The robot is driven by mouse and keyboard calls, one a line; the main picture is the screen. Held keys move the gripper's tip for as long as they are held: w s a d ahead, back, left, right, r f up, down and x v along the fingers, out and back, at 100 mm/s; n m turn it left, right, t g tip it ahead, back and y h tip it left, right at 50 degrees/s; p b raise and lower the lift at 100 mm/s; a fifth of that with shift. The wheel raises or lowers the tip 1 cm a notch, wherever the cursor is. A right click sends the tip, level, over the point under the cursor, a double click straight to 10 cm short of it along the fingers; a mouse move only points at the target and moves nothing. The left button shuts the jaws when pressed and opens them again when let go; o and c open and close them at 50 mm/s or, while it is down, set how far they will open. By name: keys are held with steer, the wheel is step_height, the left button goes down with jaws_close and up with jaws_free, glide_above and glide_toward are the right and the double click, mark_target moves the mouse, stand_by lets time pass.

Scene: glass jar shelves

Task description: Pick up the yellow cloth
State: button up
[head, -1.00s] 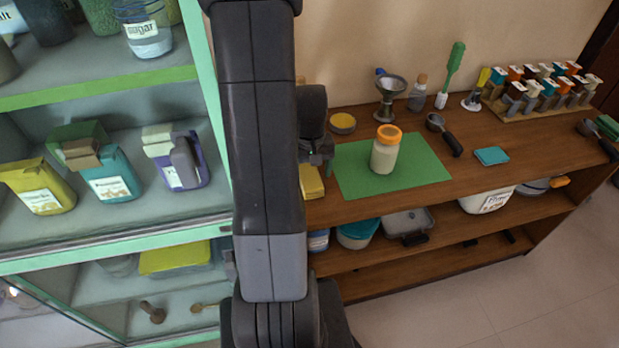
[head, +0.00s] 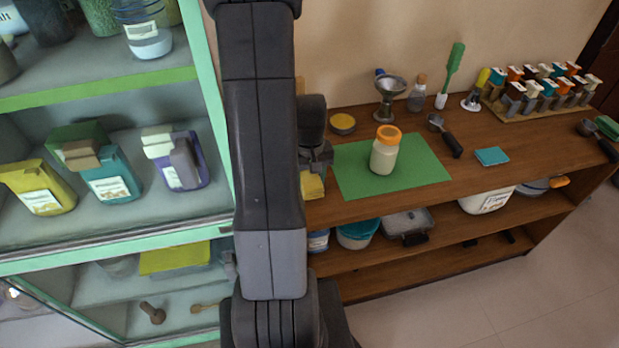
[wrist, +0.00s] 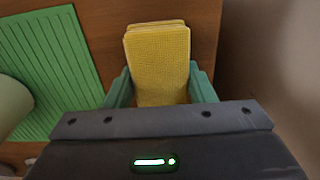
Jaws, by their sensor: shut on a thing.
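The yellow cloth (wrist: 158,60) is a folded, textured pad between the two green fingers of my gripper (wrist: 160,85) in the wrist view. The fingers touch it on both sides, and my gripper is shut on it. In the head view the cloth (head: 312,185) shows partly beside my arm, at the left end of the wooden counter, left of the green mat. My arm hides the rest of it and most of the gripper there. I cannot tell whether the cloth still touches the counter.
A jar with an orange lid (head: 384,152) stands on the green mat (head: 425,170). A small yellow-topped tin (head: 342,123) and a metal funnel (head: 390,90) stand behind. A teal cloth (head: 491,156) lies to the right. A glass-fronted shelf unit (head: 130,245) with containers is at left.

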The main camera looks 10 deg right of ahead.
mark_target(310, 176)
step_height(310, 176, up, 10)
stand_by(0.5)
